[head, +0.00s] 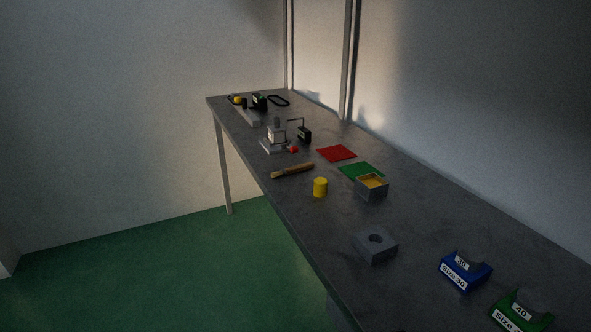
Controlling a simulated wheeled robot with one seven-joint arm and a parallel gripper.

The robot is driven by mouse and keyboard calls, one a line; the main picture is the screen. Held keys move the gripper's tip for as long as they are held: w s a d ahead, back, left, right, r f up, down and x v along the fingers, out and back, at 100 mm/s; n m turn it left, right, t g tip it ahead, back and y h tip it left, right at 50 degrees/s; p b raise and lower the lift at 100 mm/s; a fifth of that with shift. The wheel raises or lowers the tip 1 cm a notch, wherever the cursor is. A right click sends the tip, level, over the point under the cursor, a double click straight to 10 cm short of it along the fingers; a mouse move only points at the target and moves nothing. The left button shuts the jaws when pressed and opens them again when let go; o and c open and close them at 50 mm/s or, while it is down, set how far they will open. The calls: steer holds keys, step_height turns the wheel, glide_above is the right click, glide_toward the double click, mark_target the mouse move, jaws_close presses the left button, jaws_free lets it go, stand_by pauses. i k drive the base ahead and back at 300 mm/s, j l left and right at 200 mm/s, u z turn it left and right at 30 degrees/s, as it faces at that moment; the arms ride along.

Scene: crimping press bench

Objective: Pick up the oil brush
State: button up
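The oil brush (293,171) lies flat on the grey bench, near its left edge. It has a brown wooden handle pointing right and up, and a paler bristle end at the lower left. It lies between a small press and a yellow cylinder, touching neither. My gripper is not visible in the head view.
The bench (330,238) runs from back left to front right. Around the brush are the press (276,137), yellow cylinder (320,187), red mat (337,153), green mat (360,171) and open box (371,188). A grey block (375,246), blue holder (466,271) and green holder (522,312) stand nearer.

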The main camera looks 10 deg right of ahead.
mark_target(309, 165)
steer(key=j, duration=0.2)
steer(key=i+j+u, duration=0.1)
steer(key=i, duration=0.45)
steer(key=i+j+u, duration=0.15)
steer(key=i, duration=0.4)
steer(key=j, duration=0.05)
